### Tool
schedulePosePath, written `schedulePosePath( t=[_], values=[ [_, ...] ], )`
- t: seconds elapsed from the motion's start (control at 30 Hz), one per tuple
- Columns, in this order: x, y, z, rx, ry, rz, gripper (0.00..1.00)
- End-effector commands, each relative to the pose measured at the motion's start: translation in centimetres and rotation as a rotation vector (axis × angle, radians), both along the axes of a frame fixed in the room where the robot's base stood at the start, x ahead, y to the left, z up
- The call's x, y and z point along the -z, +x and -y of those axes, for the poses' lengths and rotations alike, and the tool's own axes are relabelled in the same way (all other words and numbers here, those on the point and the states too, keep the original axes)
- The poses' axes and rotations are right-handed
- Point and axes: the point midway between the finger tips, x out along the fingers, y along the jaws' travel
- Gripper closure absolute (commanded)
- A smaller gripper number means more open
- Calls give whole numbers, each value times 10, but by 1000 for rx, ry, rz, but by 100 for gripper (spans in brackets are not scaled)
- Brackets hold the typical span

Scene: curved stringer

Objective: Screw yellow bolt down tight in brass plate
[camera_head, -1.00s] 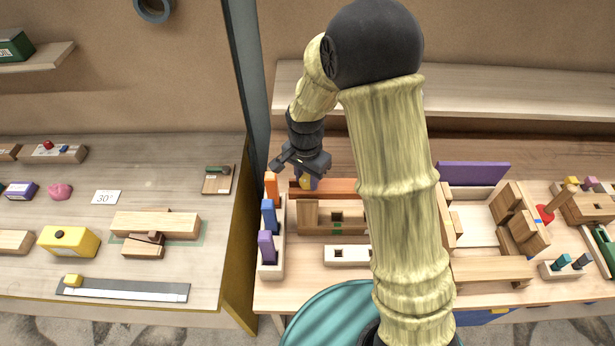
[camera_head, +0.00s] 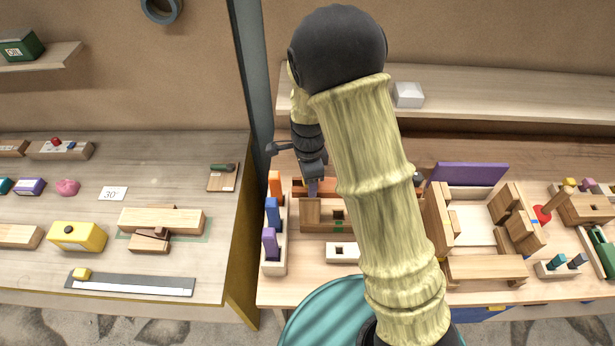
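My gripper (camera_head: 313,186) points down over the back left of the right-hand bench, just behind a wooden block with a dark square hole (camera_head: 338,215). Its fingertips are small and partly covered by my own arm, so I cannot tell whether they are open or what is between them. I cannot make out the yellow bolt near the gripper now. An orange-brown bar (camera_head: 298,189) lies by the fingertips, mostly hidden by the gripper and arm. I cannot pick out the brass plate with certainty.
A rack with orange, blue and purple upright pieces (camera_head: 271,213) stands left of the gripper. A pale block with a hole (camera_head: 343,253) lies in front. A grey post (camera_head: 253,110) rises at the left. A purple panel (camera_head: 470,174) and wooden tray (camera_head: 470,226) are to the right.

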Motion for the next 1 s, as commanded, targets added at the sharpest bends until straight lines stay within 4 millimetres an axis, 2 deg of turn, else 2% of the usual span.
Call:
schedulePosePath(
  t=[0.27,0.47,0.9,1.0],
  values=[
    [0,1,0,-1,1,3,39],
    [-12,3,-1,-2,2,6,39],
    [-93,6,0,1,2,5,39],
    [-107,7,1,1,0,2,39]
  ],
)
